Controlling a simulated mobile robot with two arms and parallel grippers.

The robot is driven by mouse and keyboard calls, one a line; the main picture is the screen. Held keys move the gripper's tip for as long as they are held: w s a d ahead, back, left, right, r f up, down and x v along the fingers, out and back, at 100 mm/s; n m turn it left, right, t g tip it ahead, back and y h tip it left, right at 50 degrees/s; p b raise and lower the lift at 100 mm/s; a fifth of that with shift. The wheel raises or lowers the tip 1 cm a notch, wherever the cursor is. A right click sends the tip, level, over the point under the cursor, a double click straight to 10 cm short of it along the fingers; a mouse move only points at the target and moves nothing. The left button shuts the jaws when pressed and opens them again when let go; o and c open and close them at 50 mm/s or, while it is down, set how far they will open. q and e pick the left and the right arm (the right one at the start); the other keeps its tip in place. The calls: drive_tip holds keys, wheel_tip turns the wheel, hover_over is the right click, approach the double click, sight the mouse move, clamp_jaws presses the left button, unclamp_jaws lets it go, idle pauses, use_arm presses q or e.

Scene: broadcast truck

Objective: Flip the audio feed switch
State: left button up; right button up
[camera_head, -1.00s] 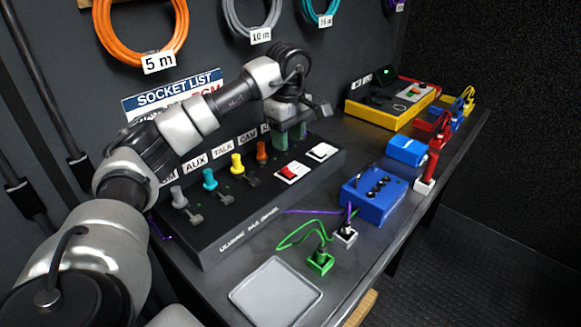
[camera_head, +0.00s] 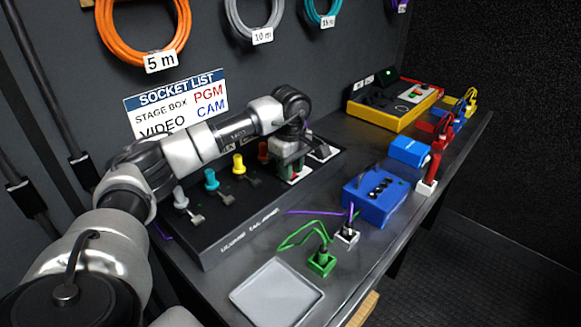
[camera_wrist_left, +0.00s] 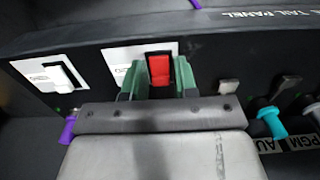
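A dark panel (camera_head: 235,237) on the bench carries two rocker switches on white plates. The red switch (camera_wrist_left: 159,69) shows in the wrist view between the green fingers of my left gripper (camera_wrist_left: 158,84). The fingers are apart, one on each side of the red rocker; contact with it cannot be told. In the head view my left gripper (camera_head: 291,166) is over the red switch's plate and mostly hides it. The white switch (camera_wrist_left: 62,75) is beside it, to the left in the wrist view. I cannot read which switch is audio feed. My right gripper is not in view.
Grey, cyan (camera_head: 211,180) and yellow plugs with small levers stand along the panel. In front are a blue box (camera_head: 374,194), a green plug (camera_head: 321,262) and a grey tray (camera_head: 276,292). A yellow-sided console (camera_head: 392,110) is farther back.

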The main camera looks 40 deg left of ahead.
use_arm(q)
drive_tip(key=c, duration=0.5)
drive_tip(key=shift+a+h, duration=0.2)
drive_tip(key=shift+h, duration=0.5)
clamp_jaws()
drive_tip(key=o, duration=0.9)
unclamp_jaws()
drive_tip(key=shift+r, duration=0.1)
wheel_tip(320, 180, up, 11)
drive_tip(key=a, duration=0.1)
drive_tip(key=shift+f+p, duration=0.2)
drive_tip(key=shift+p, duration=0.2)
drive_tip(key=shift+w+a, duration=0.1)
drive_tip(key=shift+a, duration=0.05)
